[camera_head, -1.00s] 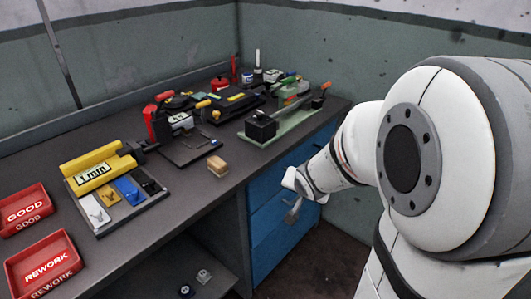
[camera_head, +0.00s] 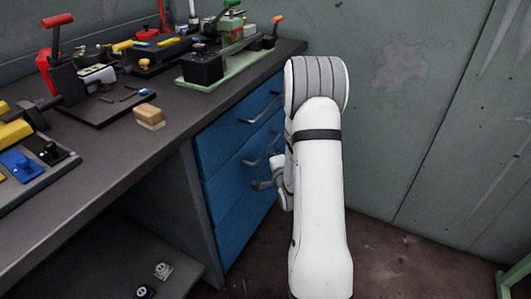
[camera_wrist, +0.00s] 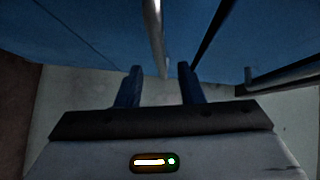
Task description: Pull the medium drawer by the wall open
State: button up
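The blue drawer cabinet (camera_head: 225,150) stands under the right end of the bench, against the wall. Its drawers look shut. Bar handles show on the top drawer (camera_head: 262,115) and on the middle drawer (camera_head: 264,152). My gripper (camera_head: 262,184) is low in front of the cabinet, partly hidden by my arm. In the wrist view my gripper (camera_wrist: 160,70) is open, its fingers apart. A bar handle (camera_wrist: 155,30) runs between the fingertips, with no visible grip on it. A second handle (camera_wrist: 285,75) lies to the right, past a dark drawer gap.
The bench top (camera_head: 180,110) holds a wooden block (camera_head: 149,117), a green-based fixture (camera_head: 235,63) and other tools. The grey wall (camera_head: 430,100) is close on the right. The floor (camera_head: 390,265) before the cabinet is clear. A green frame (camera_head: 515,280) stands at lower right.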

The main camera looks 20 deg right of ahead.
jog(key=x, duration=0.5)
jog(key=shift+a+b, duration=0.3)
jog(key=shift+b, duration=0.1)
grip_shut()
